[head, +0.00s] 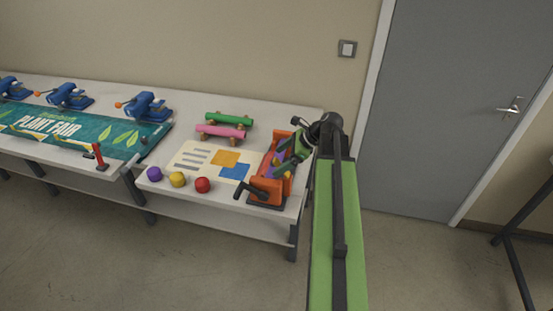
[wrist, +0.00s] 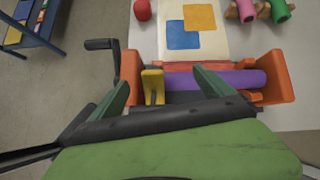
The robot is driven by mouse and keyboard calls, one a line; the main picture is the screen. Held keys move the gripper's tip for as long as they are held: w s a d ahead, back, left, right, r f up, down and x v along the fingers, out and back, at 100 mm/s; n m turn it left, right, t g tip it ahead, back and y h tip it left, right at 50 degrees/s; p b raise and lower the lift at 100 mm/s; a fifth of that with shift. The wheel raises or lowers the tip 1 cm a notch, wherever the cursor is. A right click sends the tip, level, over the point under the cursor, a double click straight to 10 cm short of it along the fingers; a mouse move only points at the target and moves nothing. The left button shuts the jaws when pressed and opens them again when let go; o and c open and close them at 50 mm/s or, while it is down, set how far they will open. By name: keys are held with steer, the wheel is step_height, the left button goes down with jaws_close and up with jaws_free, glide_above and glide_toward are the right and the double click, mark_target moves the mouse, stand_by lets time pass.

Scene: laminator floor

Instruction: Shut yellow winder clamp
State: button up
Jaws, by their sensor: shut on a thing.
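The orange winder (head: 269,190) stands at the right end of the table, and its frame (wrist: 281,78) fills the middle of the wrist view. A purple roll (wrist: 235,81) lies across it. The yellow winder clamp (wrist: 152,84) stands upright at the roll's left end; I cannot tell whether it is closed over the roll. My gripper (wrist: 163,82) is over the winder, its green fingers on either side of the clamp and shut on it; the contact itself is not clear. In the head view my gripper (head: 290,150) hides much of the winder, including the clamp.
The black crank (wrist: 103,45) sticks out at the winder's left. A printed sheet (head: 208,161), red (head: 203,185), yellow (head: 177,179) and purple (head: 154,173) balls, and green (head: 227,118) and pink (head: 221,131) rolls lie nearby. Blue devices (head: 149,104) and a banner (head: 75,134) are farther left.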

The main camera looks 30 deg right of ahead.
steer(key=p+v, duration=0.9)
steer(key=v, duration=0.5)
steer(key=shift+s+d+p, duration=0.25)
steer(key=shift+d+p, duration=0.05)
steer(key=shift+d, duration=0.05)
stand_by(0.4)
steer(key=p+v, duration=1.3)
steer(key=v, duration=0.4)
steer(key=shift+r, duration=0.15)
steer(key=shift+s, duration=0.1)
